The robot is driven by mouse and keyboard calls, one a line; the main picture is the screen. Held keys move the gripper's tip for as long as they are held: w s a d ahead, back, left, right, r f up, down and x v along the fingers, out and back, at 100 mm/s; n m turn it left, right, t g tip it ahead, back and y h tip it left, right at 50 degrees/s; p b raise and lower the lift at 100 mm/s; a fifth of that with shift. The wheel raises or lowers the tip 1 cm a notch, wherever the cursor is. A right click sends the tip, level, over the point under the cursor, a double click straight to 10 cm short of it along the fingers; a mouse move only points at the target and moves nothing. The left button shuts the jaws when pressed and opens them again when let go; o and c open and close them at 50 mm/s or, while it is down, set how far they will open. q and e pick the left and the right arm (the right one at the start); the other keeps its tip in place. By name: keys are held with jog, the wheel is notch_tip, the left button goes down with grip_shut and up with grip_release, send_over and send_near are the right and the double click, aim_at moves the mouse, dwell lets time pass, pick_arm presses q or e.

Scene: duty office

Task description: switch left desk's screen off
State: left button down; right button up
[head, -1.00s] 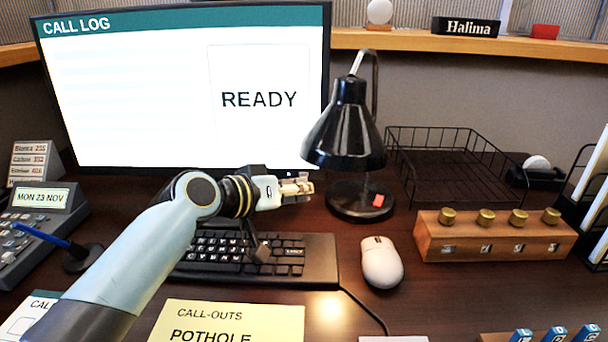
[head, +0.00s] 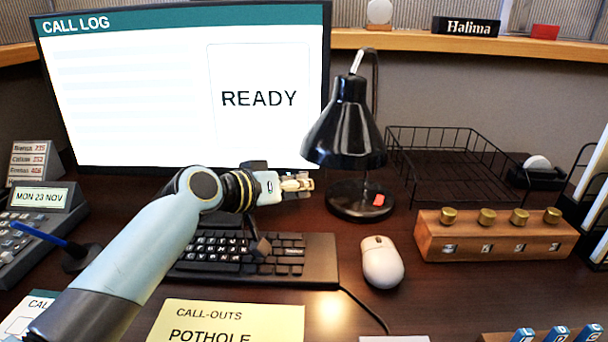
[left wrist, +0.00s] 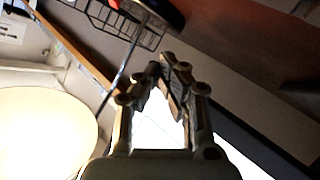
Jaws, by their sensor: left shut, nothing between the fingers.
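The left desk's screen (head: 140,115) is lit, with a teal "CALL LOG" bar and a "READY" box. My left gripper (head: 308,184) is shut and empty. In the head view it appears just below the screen's lower right edge, left of the lamp's base. In the left wrist view the closed fingers (left wrist: 168,78) show in front of the bright screen (left wrist: 160,128) and its dark frame (left wrist: 245,145). I cannot make out a power button; the arm and gripper cover part of the lower frame. My right gripper is not in view.
A black desk lamp (head: 345,135) with a red switch (head: 379,199) stands close right of the gripper. A keyboard (head: 310,262) lies below the arm, with a mouse (head: 382,262) to its right. A wire tray (head: 440,165) and wooden block (head: 495,236) stand farther right.

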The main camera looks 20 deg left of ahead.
pick_arm(q)
jog(key=shift+s, duration=0.1)
jog(key=shift+s+d+p, duration=0.15)
jog(key=shift+s+p, duration=0.15)
jog(key=shift+s, duration=0.2)
jog(key=s+p, duration=0.1)
jog(key=s, duration=0.1)
jog(key=s+d+p, duration=0.1)
jog(key=s, duration=0.1)
jog(key=shift+s+d+r, duration=0.2)
jog(key=shift+s, duration=0.2)
jog(key=shift+s+d, duration=0.15)
jog(key=shift+s, duration=0.35)
jog(key=shift+f, duration=0.1)
